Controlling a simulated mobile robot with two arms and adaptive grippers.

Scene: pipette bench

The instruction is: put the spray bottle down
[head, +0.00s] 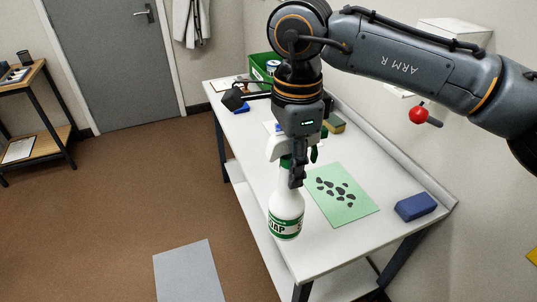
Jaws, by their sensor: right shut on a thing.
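The spray bottle (286,212) is white with a green band and a label whose end reads "AP". It hangs upright below my right gripper (297,182), which is shut on it near its neck. The bottle shows in front of the white bench (302,263) near its left edge. I cannot tell how far its base is from the bench top. The gripper hides part of the bottle's upper half. My left gripper is not in view.
A green sheet with dark pebble shapes (343,212) lies right of the bottle. A blue block (415,207) sits at the bench's right side. A green crate (262,66) and small items stand at the far end.

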